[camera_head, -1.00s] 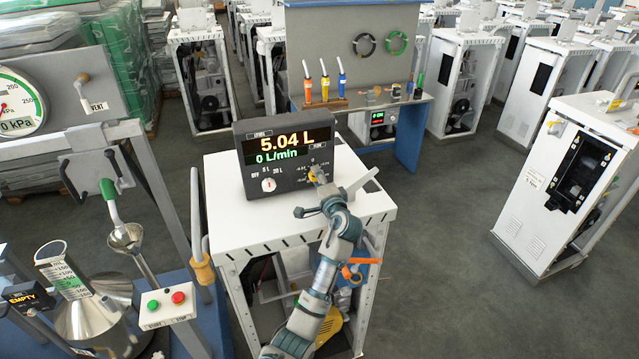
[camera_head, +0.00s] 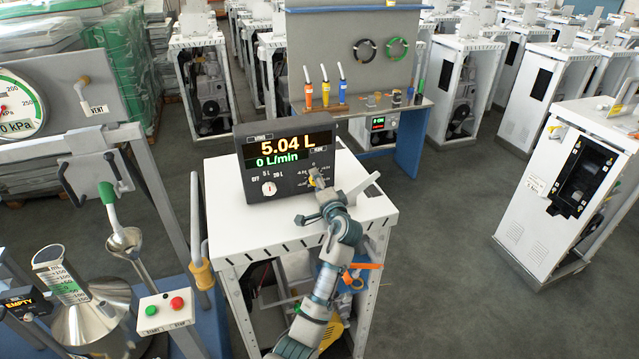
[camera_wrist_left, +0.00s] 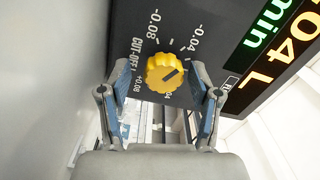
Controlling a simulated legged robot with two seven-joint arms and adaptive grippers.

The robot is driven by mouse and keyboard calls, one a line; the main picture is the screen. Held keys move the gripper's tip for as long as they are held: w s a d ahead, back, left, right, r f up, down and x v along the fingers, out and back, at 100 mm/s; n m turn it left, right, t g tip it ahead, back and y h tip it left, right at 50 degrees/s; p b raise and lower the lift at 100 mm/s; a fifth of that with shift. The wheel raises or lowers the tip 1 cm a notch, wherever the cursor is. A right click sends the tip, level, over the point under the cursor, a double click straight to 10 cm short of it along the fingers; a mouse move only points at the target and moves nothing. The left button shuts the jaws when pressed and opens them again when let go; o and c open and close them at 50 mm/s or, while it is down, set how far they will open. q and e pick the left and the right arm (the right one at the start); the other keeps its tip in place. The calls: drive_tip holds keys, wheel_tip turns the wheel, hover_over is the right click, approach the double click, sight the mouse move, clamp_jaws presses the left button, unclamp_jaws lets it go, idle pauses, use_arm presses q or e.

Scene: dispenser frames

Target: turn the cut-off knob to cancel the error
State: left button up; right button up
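The grey control box (camera_head: 230,150) stands on a white cabinet and its display reads 5.04 L and 0 L/min. The yellow cut-off knob (camera_head: 313,181) is on its lower right front. In the left wrist view the knob (camera_wrist_left: 160,72) is ribbed, with a dark pointer line slanting up and right, among marks such as -0.08, -0.04 and +0.08. My left gripper (camera_head: 322,192) is at the box front by the knob. Its fingers (camera_wrist_left: 157,80) are open on either side of the knob, with gaps visible. Contact is not seen. My right gripper is not in view.
A white selector knob (camera_head: 268,188) is on the same panel, to the left. A stand with a green and red button box (camera_head: 165,308), a funnel and a pressure gauge (camera_head: 18,105) is at left.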

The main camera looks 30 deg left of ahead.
use_arm(q)
drive_tip(key=v, duration=1.2)
drive_tip(key=shift+a+f, duration=0.1)
drive_tip(key=shift+a, duration=0.05)
